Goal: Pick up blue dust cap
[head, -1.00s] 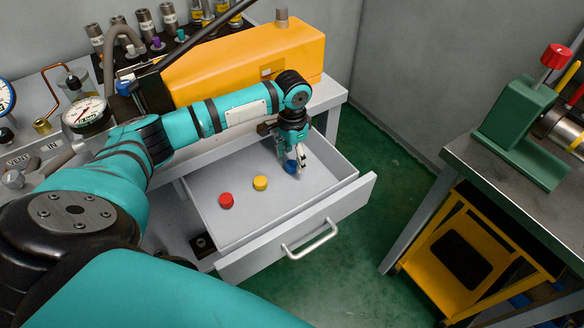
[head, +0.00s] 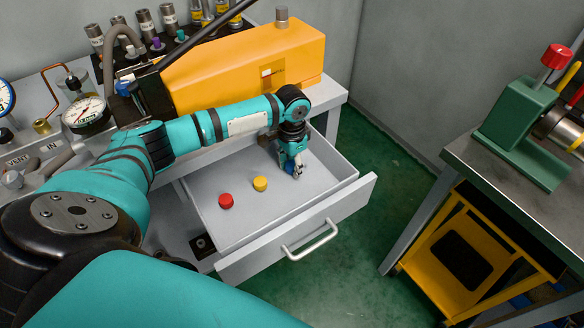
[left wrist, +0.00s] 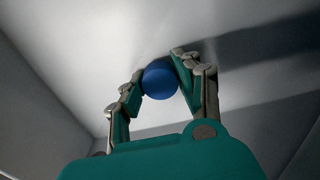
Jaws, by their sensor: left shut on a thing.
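The blue dust cap shows in the left wrist view (left wrist: 160,79) as a round blue disc between the two fingers. In the head view the fingers mostly hide it. My left gripper (head: 294,172) reaches down into the open drawer (head: 240,232), toward its right side. In the left wrist view the gripper (left wrist: 161,82) is shut on the cap, with a finger on each side. The cap is at or close to the drawer floor; I cannot tell whether it touches. My right gripper is not in view.
A red cap (head: 226,201) and a yellow cap (head: 260,184) lie in the drawer, left of my gripper. Drawer walls surround the gripper. A yellow-orange machine (head: 250,66) stands on the bench behind. A green vise (head: 520,130) stands on the bench at right.

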